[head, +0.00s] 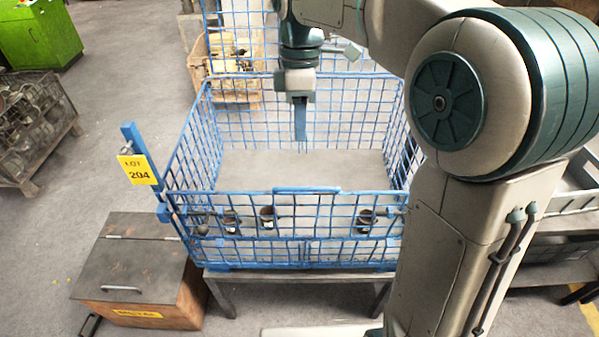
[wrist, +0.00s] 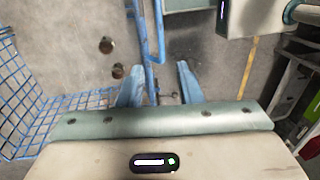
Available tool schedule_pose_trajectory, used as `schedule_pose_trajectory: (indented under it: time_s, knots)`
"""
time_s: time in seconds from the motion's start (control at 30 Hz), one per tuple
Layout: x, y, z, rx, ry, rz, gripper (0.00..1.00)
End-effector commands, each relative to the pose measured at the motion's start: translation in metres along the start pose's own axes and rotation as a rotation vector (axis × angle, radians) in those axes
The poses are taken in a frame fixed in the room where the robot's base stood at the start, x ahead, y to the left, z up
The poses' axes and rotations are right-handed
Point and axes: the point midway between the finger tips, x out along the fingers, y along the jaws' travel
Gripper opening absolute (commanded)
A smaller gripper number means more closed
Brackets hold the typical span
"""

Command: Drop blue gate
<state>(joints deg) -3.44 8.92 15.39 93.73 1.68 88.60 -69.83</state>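The blue gate (head: 305,190) is the low wire-mesh front of a blue wire crate (head: 212,130), with a thicker grip bar in the middle of its top edge. It stands upright. My gripper (head: 300,136) points down and shows above the crate opening, with its blue fingers apart from the gate. In the wrist view my gripper (wrist: 159,68) has its two fingers spread with nothing between them. A blue bar of the gate (wrist: 159,32) runs up the picture just beyond the fingertips. Whether the latches at the gate's ends are fastened is too small to tell.
Several small dark metal cups (head: 267,216) show through the mesh low in the crate. A yellow LOT 204 sign (head: 138,170) stands on the left post. My arm hides the crate's right front corner.

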Motion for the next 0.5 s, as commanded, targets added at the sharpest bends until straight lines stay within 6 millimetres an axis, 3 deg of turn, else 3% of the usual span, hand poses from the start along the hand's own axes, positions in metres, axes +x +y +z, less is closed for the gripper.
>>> schedule_pose_trajectory:
  time_s: [0.17,0.5]
  knots:
    - [0.025,-0.001,0.000,-0.001,-0.001,-0.003,0.32]
    - [0.096,-0.001,0.000,0.000,-0.001,-0.002,0.32]
